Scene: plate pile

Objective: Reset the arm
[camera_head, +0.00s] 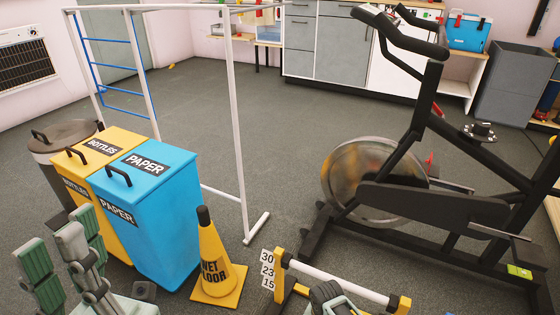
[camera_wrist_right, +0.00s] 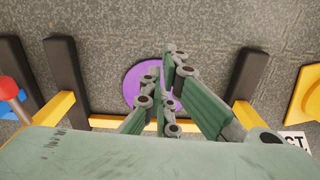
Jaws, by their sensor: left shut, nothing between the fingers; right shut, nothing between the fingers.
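My left gripper (camera_head: 70,238) stands at the lower left of the head view, its grey-green fingers pointing up, in front of the recycling bins. It is shut and holds nothing. My right gripper (camera_wrist_right: 162,78) fills the middle of the right wrist view, with its green-padded fingers drawn together. It is shut and empty. Behind its fingers a purple disc (camera_wrist_right: 133,84) shows against the grey carpet, partly hidden by them. I cannot tell the gap between fingers and disc.
A yellow bin (camera_head: 75,165) and a blue bin (camera_head: 165,215) stand at left, beside a yellow wet-floor cone (camera_head: 216,275). An exercise bike (camera_head: 410,160) stands at right. A yellow-ended rack with a white bar (camera_head: 335,280) is in front. Carpet in the middle is clear.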

